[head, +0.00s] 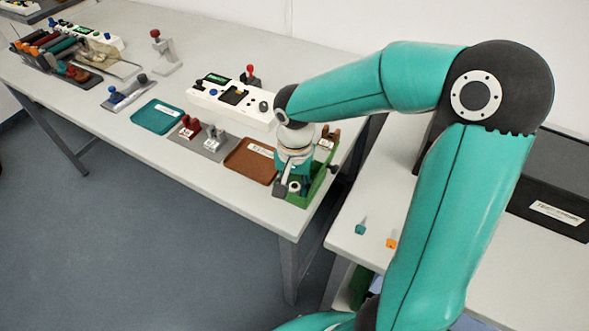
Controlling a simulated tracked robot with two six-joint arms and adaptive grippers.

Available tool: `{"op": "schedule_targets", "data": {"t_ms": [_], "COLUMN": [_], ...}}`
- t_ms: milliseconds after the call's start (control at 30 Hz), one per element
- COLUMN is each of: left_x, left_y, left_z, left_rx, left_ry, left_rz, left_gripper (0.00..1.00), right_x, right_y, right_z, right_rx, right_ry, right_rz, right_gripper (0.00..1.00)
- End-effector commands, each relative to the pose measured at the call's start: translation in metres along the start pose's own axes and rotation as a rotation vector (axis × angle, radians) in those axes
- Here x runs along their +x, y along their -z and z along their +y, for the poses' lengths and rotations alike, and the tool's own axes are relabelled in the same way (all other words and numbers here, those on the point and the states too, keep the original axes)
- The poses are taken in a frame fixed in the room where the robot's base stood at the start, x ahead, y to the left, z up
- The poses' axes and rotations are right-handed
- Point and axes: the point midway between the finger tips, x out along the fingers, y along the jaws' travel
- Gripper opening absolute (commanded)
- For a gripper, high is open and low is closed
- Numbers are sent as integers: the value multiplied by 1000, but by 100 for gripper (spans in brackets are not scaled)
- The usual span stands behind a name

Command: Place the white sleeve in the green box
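The green box (317,188) stands at the right end of the long white table, partly hidden behind my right gripper. My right gripper (291,189) points down at the box's near left part, and its arm comes in from the right. A small pale ring-shaped piece (294,186) shows at the fingertips, over or in the box; it looks like the white sleeve. It is too small to tell whether the fingers grip it or whether it rests in the box. My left gripper is not in view.
A brown tray (240,163) lies just left of the box, and a teal tray (157,117) lies farther left. A white device (235,96) stands behind them. Small teal (360,229) and orange (391,243) pieces lie on the right-hand table. A black case (552,190) stands there too.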

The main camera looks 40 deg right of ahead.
Motion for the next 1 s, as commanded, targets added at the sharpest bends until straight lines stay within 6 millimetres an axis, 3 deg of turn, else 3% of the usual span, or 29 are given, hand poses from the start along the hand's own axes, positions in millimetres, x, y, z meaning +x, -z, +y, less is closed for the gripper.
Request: {"op": "schedule_targets", "data": {"t_ms": [600, 1000], "left_x": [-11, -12], "left_y": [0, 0], "left_z": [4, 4], "left_rx": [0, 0], "left_ry": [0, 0], "left_rz": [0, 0], "left_gripper": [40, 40], "right_x": [-107, -119], "right_y": [0, 0], "right_z": [-1, -1], "right_rx": [-1, -2], "right_ry": [3, 2], "right_rz": [3, 1], "right_gripper": [36, 36]}}
